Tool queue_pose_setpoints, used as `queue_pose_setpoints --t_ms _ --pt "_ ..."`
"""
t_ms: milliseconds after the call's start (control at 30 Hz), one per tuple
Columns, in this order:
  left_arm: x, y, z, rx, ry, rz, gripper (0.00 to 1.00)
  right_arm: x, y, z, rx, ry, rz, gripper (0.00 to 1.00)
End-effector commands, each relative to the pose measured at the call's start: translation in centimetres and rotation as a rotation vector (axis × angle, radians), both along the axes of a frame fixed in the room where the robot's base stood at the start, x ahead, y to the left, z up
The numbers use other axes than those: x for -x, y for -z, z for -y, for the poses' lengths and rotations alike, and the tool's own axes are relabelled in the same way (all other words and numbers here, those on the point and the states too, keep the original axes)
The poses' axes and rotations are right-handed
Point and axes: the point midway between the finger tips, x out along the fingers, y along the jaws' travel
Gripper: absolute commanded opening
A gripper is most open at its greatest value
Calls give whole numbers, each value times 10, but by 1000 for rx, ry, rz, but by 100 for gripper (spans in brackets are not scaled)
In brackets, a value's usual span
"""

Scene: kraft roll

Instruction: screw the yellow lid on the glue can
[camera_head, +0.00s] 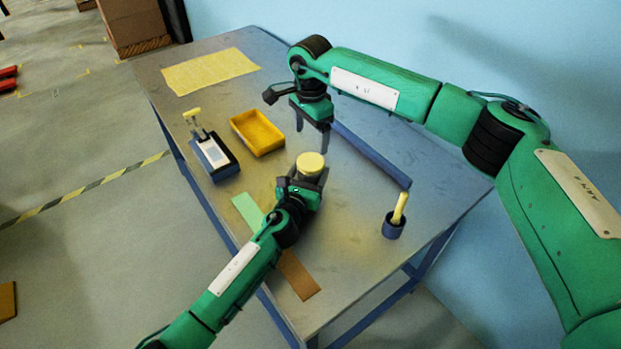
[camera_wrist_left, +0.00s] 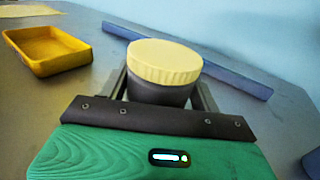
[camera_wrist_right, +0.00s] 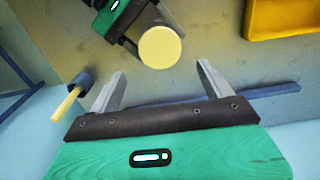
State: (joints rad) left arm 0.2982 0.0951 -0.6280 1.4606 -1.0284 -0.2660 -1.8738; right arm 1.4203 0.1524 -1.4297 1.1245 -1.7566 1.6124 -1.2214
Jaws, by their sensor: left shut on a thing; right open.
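The yellow lid (camera_head: 310,163) sits on top of the dark glue can (camera_wrist_left: 158,92). In the left wrist view the lid (camera_wrist_left: 165,60) looks level and covers the can's mouth; I cannot tell how far it is screwed down. My left gripper (camera_head: 305,182) is shut around the can's body, which stands upright between its fingers. My right gripper (camera_head: 313,140) is open and empty, pointing down, above and behind the can in the head view. In the right wrist view the lid (camera_wrist_right: 160,47) lies beyond the open fingertips, apart from them.
A yellow tray (camera_head: 257,133) and a blue box-like holder (camera_head: 214,158) stand to the left. A blue cup with a yellow-handled tool (camera_head: 394,227) stands at the right. A blue bar (camera_head: 370,155) runs along the back edge. Flat green (camera_head: 248,210) and brown (camera_head: 297,275) strips lie at the front.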

Motion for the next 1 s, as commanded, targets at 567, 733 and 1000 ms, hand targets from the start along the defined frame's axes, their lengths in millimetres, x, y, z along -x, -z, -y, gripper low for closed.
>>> queue_pose_setpoints --t_ms 567,733,1000 --pt "0 0 0 0 0 -1 0 0 13 0 0 -20 -3 82" --pt "0 0 0 0 0 0 0 1 40 0 -1 -19 -4 82" --pt "0 0 0 0 0 0 0 0 73 0 -1 -20 -2 82"
